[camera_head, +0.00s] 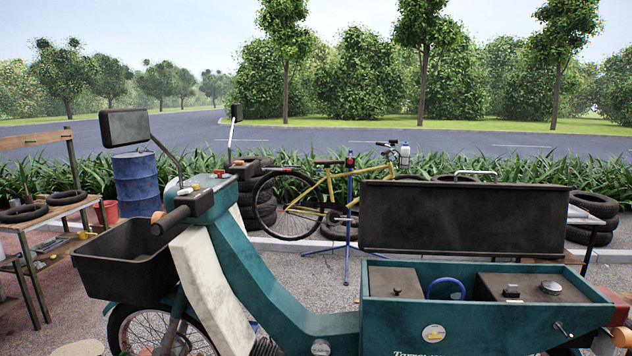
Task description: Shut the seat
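A teal scooter (290,300) stands side-on in front of me, its handlebar at the left. Its seat (465,217) is a long dark worn panel that stands raised, nearly upright, along the far side of the rear body. Under it the teal storage box (480,318) is open at the top. A blue ring-shaped thing (445,289) and a silver cap (551,288) show inside the box. The hinge between seat and box is not clearly seen. My gripper is not in view.
A black front basket (125,262) and a mirror (125,127) stick out at the left. Behind the scooter are a yellow bicycle (325,190) on a blue stand, stacked tyres (595,205) and a blue barrel (136,182). A wooden bench (55,212) stands at the left. The space above the open box is clear.

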